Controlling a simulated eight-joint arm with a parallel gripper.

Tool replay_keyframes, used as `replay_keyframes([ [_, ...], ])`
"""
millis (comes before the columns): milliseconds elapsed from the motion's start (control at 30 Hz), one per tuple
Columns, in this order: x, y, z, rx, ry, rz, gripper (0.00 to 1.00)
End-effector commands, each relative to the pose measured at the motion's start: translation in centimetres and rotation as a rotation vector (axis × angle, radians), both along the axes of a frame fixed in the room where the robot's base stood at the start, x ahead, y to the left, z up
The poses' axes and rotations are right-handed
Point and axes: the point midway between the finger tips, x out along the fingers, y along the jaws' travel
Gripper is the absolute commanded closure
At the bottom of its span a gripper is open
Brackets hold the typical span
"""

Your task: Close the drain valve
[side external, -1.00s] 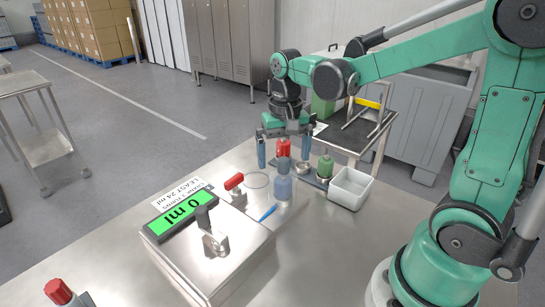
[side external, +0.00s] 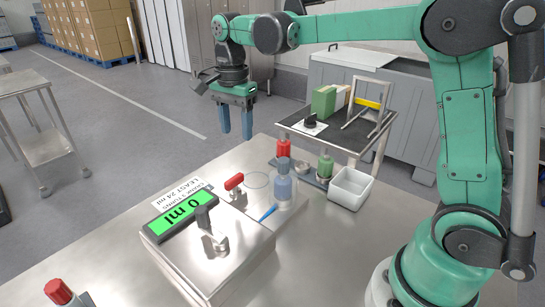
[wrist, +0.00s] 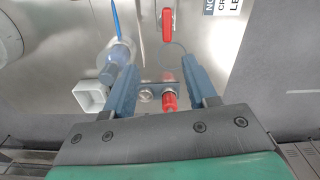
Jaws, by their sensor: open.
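A second fitting, a dark-topped metal lever (side external: 205,220), stands on the steel box (side external: 215,262). No label shows which is the drain valve.
A green display (side external: 188,212) reads 0 ml. The front table is mostly bare.

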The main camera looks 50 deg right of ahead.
Motion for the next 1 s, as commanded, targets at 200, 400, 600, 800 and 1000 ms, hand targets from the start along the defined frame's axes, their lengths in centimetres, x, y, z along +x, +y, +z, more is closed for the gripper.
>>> replay_keyframes([
  [200,1.1,0.9,-3.4,0.000,0.000,-0.144,0.49],
  [400,1.2,0.9,-6.1,0.000,0.000,-0.144,0.49],
  [600,1.1,0.9,-8.5,0.000,0.000,-0.143,0.49],
  [800,1.1,0.9,-11.0,0.000,0.000,-0.143,0.49],
  [1000,1.1,0.9,-11.7,0.000,0.000,-0.142,0.49],
])
